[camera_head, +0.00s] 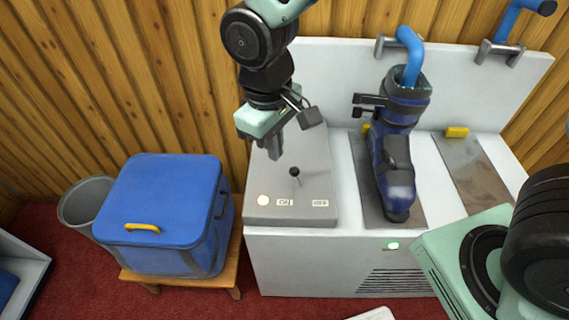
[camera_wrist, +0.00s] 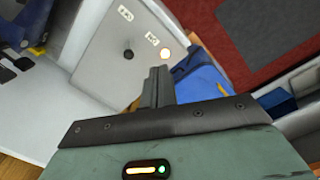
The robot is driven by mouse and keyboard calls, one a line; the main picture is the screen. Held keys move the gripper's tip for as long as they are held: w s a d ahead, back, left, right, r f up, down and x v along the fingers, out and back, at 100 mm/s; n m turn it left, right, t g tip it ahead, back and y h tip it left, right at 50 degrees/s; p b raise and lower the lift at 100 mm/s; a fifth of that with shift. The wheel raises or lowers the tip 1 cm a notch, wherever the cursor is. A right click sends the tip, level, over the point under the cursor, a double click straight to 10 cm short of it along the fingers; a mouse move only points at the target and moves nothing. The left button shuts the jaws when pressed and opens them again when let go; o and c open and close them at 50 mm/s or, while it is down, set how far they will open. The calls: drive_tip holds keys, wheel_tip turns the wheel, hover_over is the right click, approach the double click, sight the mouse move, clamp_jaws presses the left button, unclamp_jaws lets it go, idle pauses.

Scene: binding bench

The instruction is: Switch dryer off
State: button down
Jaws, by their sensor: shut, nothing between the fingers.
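The dryer (camera_head: 345,265) is a white unit with a grey sloped control panel (camera_head: 318,150) at its left. A black-knobbed lever (camera_head: 294,172) stands on the panel, and its knob also shows in the wrist view (camera_wrist: 128,53). A lamp (camera_head: 263,200) glows on the panel's front left corner, beside two white symbol labels. It is also lit in the wrist view (camera_wrist: 166,52). A green light (camera_head: 392,245) glows on the dryer's front. My gripper (camera_head: 274,152) is shut and empty, above the panel and just left of the lever, apart from it.
A blue boot (camera_head: 398,165) stands on the dryer around a blue pipe (camera_head: 412,60); the right dryer place (camera_head: 475,175) is empty. A blue cool box (camera_head: 165,205) sits on a wooden stool at left, by a grey bin (camera_head: 82,203). A white back panel rises behind.

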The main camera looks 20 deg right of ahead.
sight(299, 178)
drive_tip(key=w+f+t+h, duration=0.1)
drive_tip(key=w+f+h, duration=0.1)
drive_tip(key=w+f, duration=0.8)
drive_tip(key=shift+n+h, duration=0.3)
drive_tip(key=x, duration=0.3)
drive_tip(key=p+x, duration=0.1)
drive_tip(key=x, duration=0.2)
drive_tip(key=w+x, duration=0.1)
drive_tip(key=x, duration=0.1)
drive_tip(key=shift+d+f+p, duration=0.1)
drive_tip(key=shift+f+p, duration=0.2)
drive_tip(key=shift+f, duration=0.05)
drive_tip(key=shift+s+d+r+p, duration=0.55)
drive_tip(key=shift+s+r, duration=0.25)
drive_tip(key=shift+s, duration=0.2)
drive_tip(key=shift+s+d+r, duration=0.15)
drive_tip(key=shift+s+d, duration=0.25)
